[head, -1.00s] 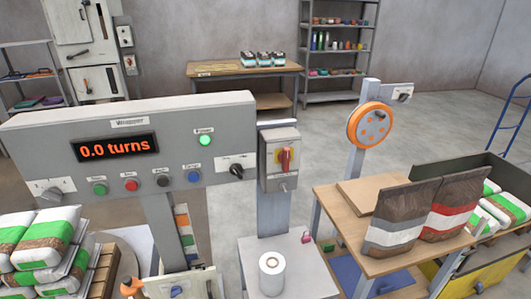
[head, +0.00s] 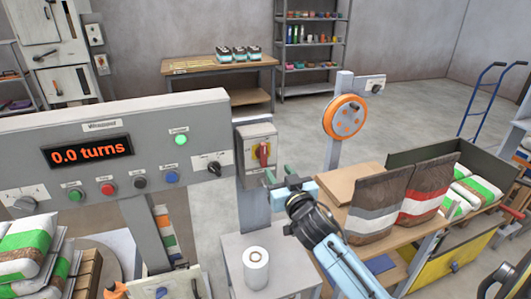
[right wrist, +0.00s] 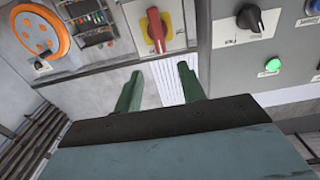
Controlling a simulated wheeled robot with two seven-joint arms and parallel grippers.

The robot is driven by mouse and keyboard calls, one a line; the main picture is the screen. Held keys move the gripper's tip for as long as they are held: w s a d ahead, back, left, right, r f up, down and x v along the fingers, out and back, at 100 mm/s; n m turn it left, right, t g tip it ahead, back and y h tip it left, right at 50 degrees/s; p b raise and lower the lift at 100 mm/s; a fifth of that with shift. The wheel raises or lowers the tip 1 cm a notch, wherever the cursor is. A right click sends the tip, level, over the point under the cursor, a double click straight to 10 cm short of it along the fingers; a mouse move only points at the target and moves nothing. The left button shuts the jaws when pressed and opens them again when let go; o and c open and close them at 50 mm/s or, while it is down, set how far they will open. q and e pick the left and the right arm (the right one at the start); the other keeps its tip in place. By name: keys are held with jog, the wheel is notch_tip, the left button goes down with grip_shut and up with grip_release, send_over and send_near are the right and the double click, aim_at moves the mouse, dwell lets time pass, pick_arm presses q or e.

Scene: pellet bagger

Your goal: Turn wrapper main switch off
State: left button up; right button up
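The wrapper main switch, a red rotary handle on a yellow plate (head: 263,153), sits on a grey box on a post right of the wrapper panel (head: 110,185). Its handle stands upright in the head view. In the right wrist view the red handle (right wrist: 156,30) is just beyond my fingertips. My right gripper (head: 279,174) is just below and in front of the switch box. Its two green fingers (right wrist: 159,78) are apart and empty, not touching the handle. My left gripper is not in view.
The panel carries a lit green lamp (head: 181,140), a black selector knob (head: 214,168) and several buttons. A white roll (head: 256,268) stands on a grey stand below. Brown bags (head: 378,210) stand on a wooden table at right. An orange wheel (head: 345,117) is behind.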

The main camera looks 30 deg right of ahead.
aim_at(265, 151)
jog(key=x, duration=1.1)
jog(key=shift+w, duration=0.35)
jog(key=shift+s, duration=0.1)
grip_shut()
